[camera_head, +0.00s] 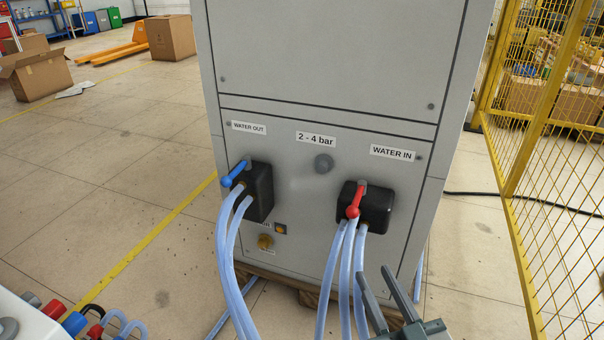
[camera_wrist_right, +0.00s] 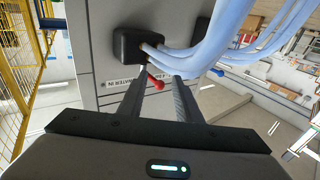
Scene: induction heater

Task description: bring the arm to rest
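My right gripper (camera_head: 372,270) shows at the bottom of the head view, just below the WATER IN valve block (camera_head: 378,207). Its two fingers point up, apart, with nothing held between them. In the right wrist view the open fingers (camera_wrist_right: 158,82) point towards the grey cabinet, and the red lever (camera_wrist_right: 155,82) shows in the gap between them. In the head view the red lever (camera_head: 353,203) hangs down from its block, clear of the fingers. The blue lever (camera_head: 235,174) on the WATER OUT block (camera_head: 262,192) slants down to the left. My left gripper is out of view.
The grey cabinet (camera_head: 330,70) stands ahead. Several pale blue hoses (camera_head: 345,270) hang close beside my right gripper. A yellow mesh fence (camera_head: 540,150) stands at the right. A white unit with coloured connectors (camera_head: 28,322) is at the lower left. Open floor (camera_head: 130,180) lies left.

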